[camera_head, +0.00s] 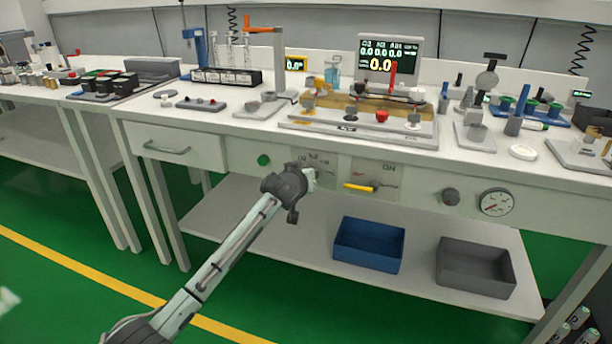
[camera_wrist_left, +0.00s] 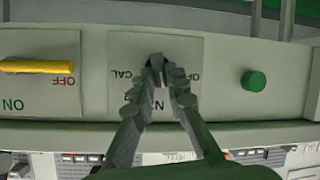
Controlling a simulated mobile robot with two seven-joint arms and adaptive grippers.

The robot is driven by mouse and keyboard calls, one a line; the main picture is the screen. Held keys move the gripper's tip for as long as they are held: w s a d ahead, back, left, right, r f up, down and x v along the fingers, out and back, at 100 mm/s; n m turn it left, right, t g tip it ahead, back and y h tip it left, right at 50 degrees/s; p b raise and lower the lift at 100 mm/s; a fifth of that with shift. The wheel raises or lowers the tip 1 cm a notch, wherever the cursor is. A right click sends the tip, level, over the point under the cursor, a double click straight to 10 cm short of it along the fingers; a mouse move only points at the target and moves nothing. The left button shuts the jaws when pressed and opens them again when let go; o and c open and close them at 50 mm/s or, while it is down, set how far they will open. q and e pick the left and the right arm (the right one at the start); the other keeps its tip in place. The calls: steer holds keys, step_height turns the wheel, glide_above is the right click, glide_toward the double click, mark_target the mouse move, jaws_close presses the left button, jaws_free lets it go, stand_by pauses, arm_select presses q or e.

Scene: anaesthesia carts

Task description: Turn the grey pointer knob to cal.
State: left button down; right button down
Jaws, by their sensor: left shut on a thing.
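The grey pointer knob (camera_wrist_left: 156,62) sits on a light panel (camera_wrist_left: 125,50) on the bench front. In the left wrist view the panel is upside down, with CAL left of the knob, another label right of it and one nearer me. My left gripper (camera_wrist_left: 158,78) is shut on the knob, its fingers on either side and covering most of it. I cannot tell which mark the pointer faces. In the head view my left gripper (camera_head: 308,178) reaches the panel (camera_head: 330,178) and hides the knob. My right gripper is not in view.
A green button (camera_head: 263,160) lies left of the panel, and a yellow lever (camera_head: 360,187) right of it. A black knob (camera_head: 451,197) and a gauge (camera_head: 496,202) are further right. Blue (camera_head: 368,246) and grey (camera_head: 475,268) bins stand on the lower shelf.

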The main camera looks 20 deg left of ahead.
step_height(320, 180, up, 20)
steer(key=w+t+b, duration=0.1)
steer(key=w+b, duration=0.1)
steer(key=b, duration=0.6)
arm_select(q)
steer(key=shift+w+d+f+m+t+y+b, duration=0.1)
steer(key=shift+d+f+m+t+y+b, duration=0.15)
steer(key=shift+m+t+y+b, duration=1.5)
steer(key=shift+s+d+f+m+g+y, duration=0.1)
steer(key=shift+d+f+m+y, duration=0.25)
steer(key=shift+m, duration=2.75)
steer(key=shift+w+d+f+m+t+y+b, duration=0.15)
steer(key=shift+m+t+y+b, duration=0.9)
steer(key=shift+m, duration=1.4)
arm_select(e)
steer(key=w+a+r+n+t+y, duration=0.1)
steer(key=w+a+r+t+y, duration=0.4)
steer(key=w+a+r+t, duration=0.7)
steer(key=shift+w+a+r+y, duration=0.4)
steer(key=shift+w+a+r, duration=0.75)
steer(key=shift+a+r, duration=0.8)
arm_select(q)
steer(key=shift+r, duration=0.1)
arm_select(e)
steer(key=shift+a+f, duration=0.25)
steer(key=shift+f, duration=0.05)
arm_select(q)
steer(key=c, duration=1.5)
jaws_free()
steer(key=shift+c, duration=0.2)
